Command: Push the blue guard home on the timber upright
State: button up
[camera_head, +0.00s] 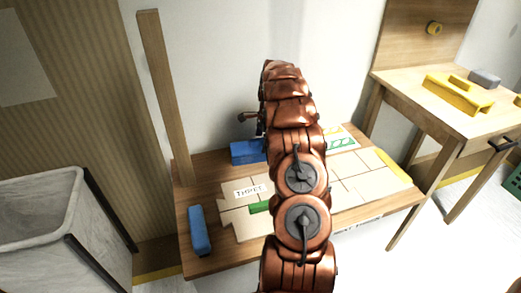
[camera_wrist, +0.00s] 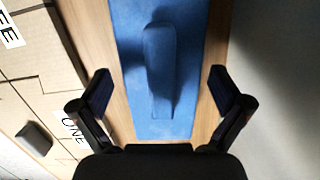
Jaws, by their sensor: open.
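The timber upright (camera_head: 165,95) rises from the back left of the low wooden table in the head view, bare along its visible length. A blue piece (camera_head: 248,152) lies at the table's back, partly behind my arm; a second blue piece (camera_head: 199,230) lies near the left edge. I cannot tell from the head view which is the guard. In the wrist view a blue piece with a raised ridge (camera_wrist: 160,70) lies below my open gripper (camera_wrist: 160,85), its ridge between the fingers; contact is not visible.
A grey bin (camera_head: 40,215) stands at left. A higher table at right holds a yellow tool (camera_head: 458,92) and a grey block (camera_head: 485,78). The wall is close behind.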

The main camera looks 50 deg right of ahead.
aim_at(261, 148)
jog(key=f, duration=0.3)
jog(key=shift+w+a+f, duration=0.2)
jog(key=shift+a+f, duration=0.05)
jog(key=shift+f, duration=0.05)
jog(key=c, duration=0.9)
jog(key=shift+r, duration=0.15)
